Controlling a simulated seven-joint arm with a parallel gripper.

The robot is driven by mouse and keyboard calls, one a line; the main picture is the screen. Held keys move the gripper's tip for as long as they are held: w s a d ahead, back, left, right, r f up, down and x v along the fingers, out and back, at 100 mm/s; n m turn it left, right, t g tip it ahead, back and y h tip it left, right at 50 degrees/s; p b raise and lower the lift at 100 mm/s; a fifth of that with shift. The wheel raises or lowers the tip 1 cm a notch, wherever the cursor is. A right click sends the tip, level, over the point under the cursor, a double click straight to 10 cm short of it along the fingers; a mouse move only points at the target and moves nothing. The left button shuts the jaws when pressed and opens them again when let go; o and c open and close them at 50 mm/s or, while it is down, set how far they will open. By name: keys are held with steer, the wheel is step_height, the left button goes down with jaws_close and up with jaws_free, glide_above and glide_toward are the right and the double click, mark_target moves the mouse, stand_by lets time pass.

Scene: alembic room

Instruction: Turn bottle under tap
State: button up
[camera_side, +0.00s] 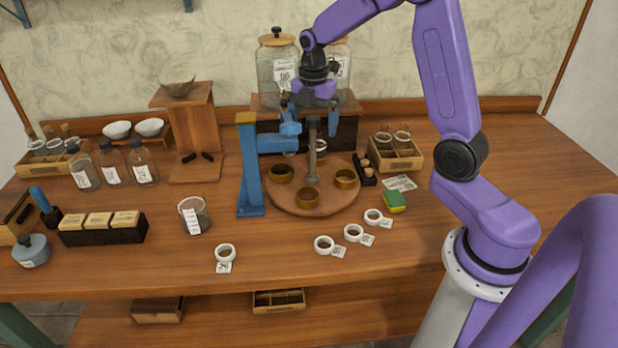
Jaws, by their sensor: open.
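A round wooden turntable (330,204) stands on the bench with a grey upright post (312,150) at its middle. Brass ring holders sit on it: one at the left (281,173), one at the front (308,197) and one at the right (346,178). A pale round thing (321,146), perhaps the bottle, shows behind the post; the post partly hides it. A blue stand (249,175) at the left reaches an arm, perhaps the tap (290,129), over the turntable. My gripper (312,104) is open, pointing down just above the post; I cannot tell whether it touches.
Glass jars (277,70) stand on a shelf behind my gripper. A beaker (194,215) and white rings (225,253) with tags lie in front. A sponge (395,201) and a wooden crate (396,153) are at the right. The front right bench is clear.

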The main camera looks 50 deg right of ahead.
steer(key=m, duration=0.5)
steer(key=shift+m, duration=0.4)
steer(key=shift+c, duration=0.3)
steer(key=c, duration=1.7)
steer(key=shift+o, duration=0.2)
steer(key=n, duration=0.6)
